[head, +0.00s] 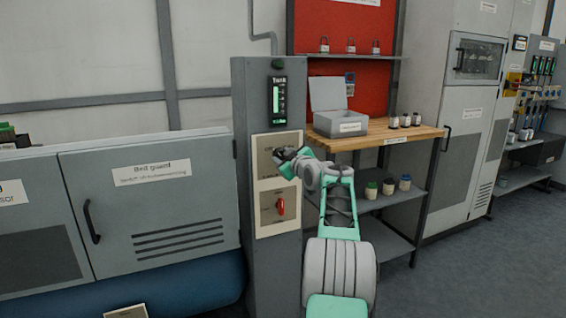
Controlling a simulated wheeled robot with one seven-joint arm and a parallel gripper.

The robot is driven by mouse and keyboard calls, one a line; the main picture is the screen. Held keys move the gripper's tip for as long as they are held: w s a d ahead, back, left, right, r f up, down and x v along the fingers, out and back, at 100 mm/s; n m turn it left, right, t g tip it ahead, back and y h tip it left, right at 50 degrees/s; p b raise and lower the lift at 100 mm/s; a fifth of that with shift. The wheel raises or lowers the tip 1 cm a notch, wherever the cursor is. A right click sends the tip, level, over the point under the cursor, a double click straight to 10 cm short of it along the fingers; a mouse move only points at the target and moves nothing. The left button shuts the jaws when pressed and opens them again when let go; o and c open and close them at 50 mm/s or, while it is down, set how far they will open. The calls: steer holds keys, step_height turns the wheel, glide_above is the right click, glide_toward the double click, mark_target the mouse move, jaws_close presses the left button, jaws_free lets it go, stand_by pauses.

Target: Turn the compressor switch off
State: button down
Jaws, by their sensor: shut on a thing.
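A grey column (245,235) stands in the middle of the head view with two beige switch plates on its front. The upper plate (264,142) has my gripper (282,157) against it. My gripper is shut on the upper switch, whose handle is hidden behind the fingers. The lower plate (264,226) carries a red rotary switch (280,207), just below my gripper and apart from it. The plate labels are too small to read, so I cannot tell which one names the compressor.
A gauge with green lights (277,102) sits above the plates. Left is a grey cabinet labelled belt guard (150,205). Right is a wooden-topped bench (375,138) with a grey box (338,122) and small bottles. Open floor (480,260) lies at the right.

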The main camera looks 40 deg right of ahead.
steer(key=shift+n, duration=0.3)
stand_by(0.4)
steer(key=c, duration=0.9)
jaws_free()
steer(key=v, duration=0.7)
steer(key=shift+s+a, duration=0.15)
steer(key=shift+s, duration=0.25)
